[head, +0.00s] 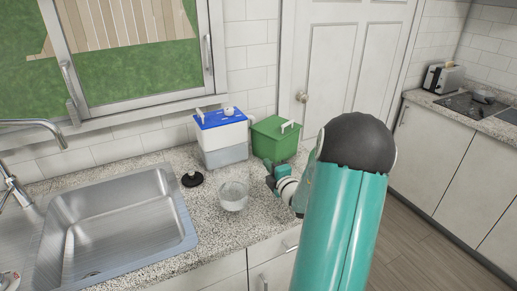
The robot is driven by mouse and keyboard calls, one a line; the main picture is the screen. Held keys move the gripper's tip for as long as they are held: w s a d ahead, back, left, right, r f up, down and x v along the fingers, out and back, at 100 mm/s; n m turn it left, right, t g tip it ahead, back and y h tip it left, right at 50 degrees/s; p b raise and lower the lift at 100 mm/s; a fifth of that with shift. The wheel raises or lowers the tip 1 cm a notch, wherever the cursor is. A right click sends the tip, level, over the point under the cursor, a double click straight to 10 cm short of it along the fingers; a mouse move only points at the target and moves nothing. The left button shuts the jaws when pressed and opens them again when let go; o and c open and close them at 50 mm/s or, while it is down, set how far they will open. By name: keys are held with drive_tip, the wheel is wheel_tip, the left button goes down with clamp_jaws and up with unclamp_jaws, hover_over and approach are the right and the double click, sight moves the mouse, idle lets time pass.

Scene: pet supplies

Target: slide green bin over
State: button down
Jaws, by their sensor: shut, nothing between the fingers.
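The green bin (274,143) stands on the speckled counter near its right end, against the wall. It has a green lid with a white handle on top. My gripper (270,174) is shut and empty, just in front of the bin's lower front face. I cannot tell whether the fingertips touch the bin. My teal arm comes in from the lower right and hides part of the counter's right edge.
A white bin with a blue lid (222,140) stands close to the green bin's left. A clear glass bowl (233,196) sits left of my gripper. A black stopper (192,179) lies beside the steel sink (115,225). A white door (345,60) is behind.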

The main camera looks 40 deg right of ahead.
sight(272, 146)
drive_tip(key=shift+w+a+r, duration=0.1)
drive_tip(key=shift+w+a, duration=0.1)
drive_tip(key=shift+w, duration=0.1)
drive_tip(key=x, duration=0.6)
drive_tip(key=d+x, duration=0.1)
drive_tip(key=x, duration=0.3)
drive_tip(key=shift+s, duration=0.15)
drive_tip(key=d, duration=0.2)
drive_tip(key=shift+s+d, duration=0.3)
drive_tip(key=shift+s, duration=0.05)
drive_tip(key=shift+w+d, duration=0.1)
drive_tip(key=shift+d, duration=0.25)
drive_tip(key=shift+d, duration=0.1)
drive_tip(key=d, duration=0.3)
drive_tip(key=shift+s+d, duration=0.1)
drive_tip(key=shift+s, duration=0.15)
drive_tip(key=shift+w+a, duration=0.1)
drive_tip(key=shift+a, duration=0.1)
